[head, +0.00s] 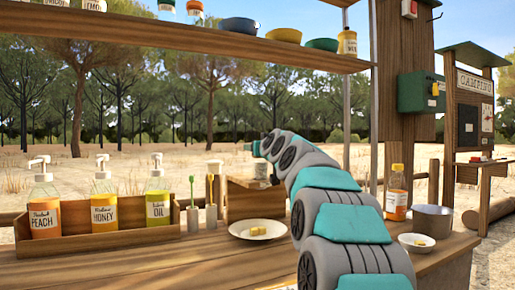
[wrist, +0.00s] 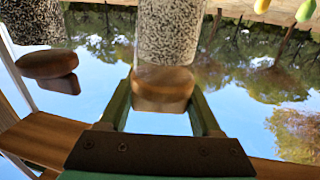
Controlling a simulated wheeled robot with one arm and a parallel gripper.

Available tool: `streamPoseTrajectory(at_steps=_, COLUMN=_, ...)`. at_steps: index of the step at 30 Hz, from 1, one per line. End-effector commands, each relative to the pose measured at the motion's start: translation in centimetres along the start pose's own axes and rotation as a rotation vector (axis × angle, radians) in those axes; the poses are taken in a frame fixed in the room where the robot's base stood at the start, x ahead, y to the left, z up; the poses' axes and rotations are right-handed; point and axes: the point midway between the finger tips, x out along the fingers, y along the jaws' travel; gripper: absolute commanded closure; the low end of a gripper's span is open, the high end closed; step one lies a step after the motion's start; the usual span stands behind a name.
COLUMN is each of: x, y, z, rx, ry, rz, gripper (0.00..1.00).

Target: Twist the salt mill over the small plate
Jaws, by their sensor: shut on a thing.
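The salt mill shows in the wrist view as a clear body with pale and dark grains (wrist: 170,35) and a wooden end. My gripper (wrist: 162,88) is shut on that wooden end, one green finger on each side. In the head view my arm hides the gripper. A white plate (head: 243,233) with yellow pieces on it lies on the counter left of my arm. A smaller white dish (head: 404,241), also with yellow food, stands right of my arm. I cannot tell whether the mill is over either one.
A second mill with dark grains (wrist: 28,20) is at the wrist view's left. A wooden box (head: 240,203) stands behind the plate. Pump bottles sit in a wooden tray (head: 80,245) at left. An orange bottle (head: 396,205) and metal pot (head: 433,218) stand at right. A shelf (head: 200,43) runs overhead.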

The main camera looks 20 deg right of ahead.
Motion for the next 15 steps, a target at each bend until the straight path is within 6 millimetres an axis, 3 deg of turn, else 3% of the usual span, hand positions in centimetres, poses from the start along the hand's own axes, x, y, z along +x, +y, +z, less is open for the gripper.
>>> streamPoseTrajectory(at_steps=1, x=-0.03, y=0.01, z=-0.13, rx=0.001, ry=0.003, rz=0.000, gripper=0.32)
streamPoseTrajectory(at_steps=8, x=-0.01, y=0.00, z=-0.08, rx=0.001, ry=0.002, rz=0.000, gripper=0.06)
streamPoseTrajectory(at_steps=15, x=-0.01, y=0.00, z=-0.05, rx=0.001, ry=0.001, rz=0.000, gripper=0.05)
